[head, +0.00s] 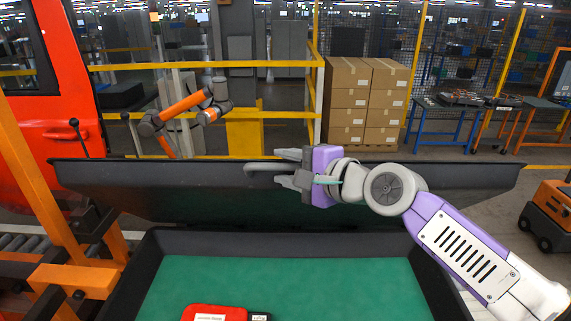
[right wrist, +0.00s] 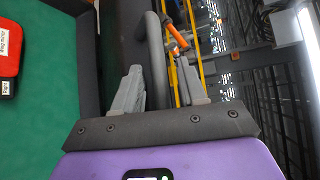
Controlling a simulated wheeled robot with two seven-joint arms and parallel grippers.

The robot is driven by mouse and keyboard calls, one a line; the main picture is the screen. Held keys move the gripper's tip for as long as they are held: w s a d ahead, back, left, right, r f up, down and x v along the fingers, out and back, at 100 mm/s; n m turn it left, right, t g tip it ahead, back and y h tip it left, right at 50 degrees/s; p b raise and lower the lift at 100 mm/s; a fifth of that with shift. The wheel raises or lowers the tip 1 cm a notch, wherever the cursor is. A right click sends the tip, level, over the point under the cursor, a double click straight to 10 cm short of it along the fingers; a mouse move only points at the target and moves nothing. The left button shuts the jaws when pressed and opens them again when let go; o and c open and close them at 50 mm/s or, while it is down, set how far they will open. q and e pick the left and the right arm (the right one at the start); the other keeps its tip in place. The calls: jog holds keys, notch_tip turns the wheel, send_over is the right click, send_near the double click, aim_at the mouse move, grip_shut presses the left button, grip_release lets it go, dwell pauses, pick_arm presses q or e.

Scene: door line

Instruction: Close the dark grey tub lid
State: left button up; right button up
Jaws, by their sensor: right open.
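The dark grey tub lid (head: 170,190) stands raised along the far side of the dark grey tub (head: 140,270), leaving the tub open. A grey bar handle (head: 262,167) is on the lid's upper edge; it also shows in the right wrist view (right wrist: 155,55). My right gripper (head: 284,169) is at this handle, reaching in from the right. Its fingers are open, and in the right wrist view the bar runs between them. I cannot tell whether either finger touches it. My left gripper is not in view.
The tub has a green floor with a red case (head: 215,312) lying at its near side. An orange frame (head: 75,278) stands at the left. Beyond the lid are yellow rails (head: 200,65), an orange robot arm (head: 185,105) and stacked cardboard boxes (head: 350,100).

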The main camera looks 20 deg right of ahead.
dwell(0.3)
jog(key=shift+w+a, duration=0.1)
grip_shut()
